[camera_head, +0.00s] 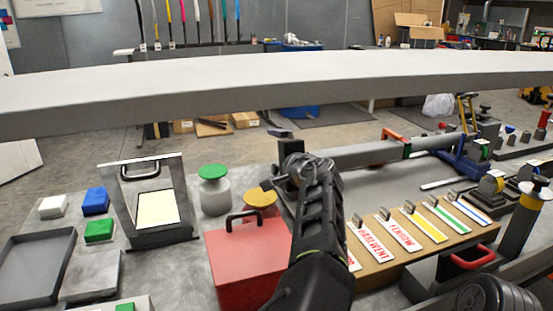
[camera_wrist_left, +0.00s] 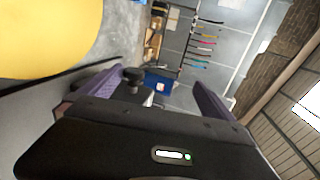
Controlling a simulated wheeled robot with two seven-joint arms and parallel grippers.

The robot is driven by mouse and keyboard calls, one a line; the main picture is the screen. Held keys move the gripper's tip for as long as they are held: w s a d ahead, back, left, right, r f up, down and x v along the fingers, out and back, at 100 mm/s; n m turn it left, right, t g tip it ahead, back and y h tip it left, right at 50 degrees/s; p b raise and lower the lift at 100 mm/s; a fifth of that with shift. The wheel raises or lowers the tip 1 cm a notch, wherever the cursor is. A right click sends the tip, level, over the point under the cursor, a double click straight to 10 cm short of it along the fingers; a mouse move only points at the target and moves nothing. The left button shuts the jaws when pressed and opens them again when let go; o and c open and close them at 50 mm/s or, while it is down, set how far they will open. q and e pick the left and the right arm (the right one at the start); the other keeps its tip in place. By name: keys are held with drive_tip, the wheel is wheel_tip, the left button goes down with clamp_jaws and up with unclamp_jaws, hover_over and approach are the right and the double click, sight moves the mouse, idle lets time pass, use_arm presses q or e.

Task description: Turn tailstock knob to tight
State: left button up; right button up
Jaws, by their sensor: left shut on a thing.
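My left gripper (camera_head: 292,172) reaches in from the bottom centre of the head view to a dark upright post at the left end of a long grey tube (camera_head: 365,153). It is shut on what looks like the tailstock knob, which the fingers mostly hide in the head view. In the left wrist view, a small black knob (camera_wrist_left: 133,76) shows between the two purple fingers, closer to the left one. Which way the knob is turned cannot be read. My right gripper is not in view.
A grey beam (camera_head: 200,90) crosses the view above the bench. A red box (camera_head: 235,265) with a handle stands left of my arm. A rack of labelled tags (camera_head: 425,232) is at the right.

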use_arm(q)
wheel_tip(320, 180, up, 6)
drive_tip(key=t, duration=0.1)
drive_tip(key=shift+r, duration=0.25)
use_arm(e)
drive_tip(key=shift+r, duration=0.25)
use_arm(q)
drive_tip(key=shift+g, duration=0.4)
wheel_tip(320, 180, down, 5)
drive_tip(key=shift+s+d+r, duration=0.1)
drive_tip(key=shift+s+d, duration=0.05)
drive_tip(key=shift+c, duration=0.5)
drive_tip(key=shift+o, duration=0.4)
drive_tip(key=shift+s+d+r, duration=0.15)
drive_tip(key=shift+s+r, duration=0.05)
drive_tip(key=shift+s, duration=0.3)
drive_tip(key=shift+s+r+b, duration=0.1)
drive_tip(key=shift+s+b, duration=0.2)
drive_tip(key=c, duration=0.4)
drive_tip(key=b+v, duration=0.2)
drive_tip(key=v, duration=0.5)
drive_tip(key=shift+r, duration=0.35)
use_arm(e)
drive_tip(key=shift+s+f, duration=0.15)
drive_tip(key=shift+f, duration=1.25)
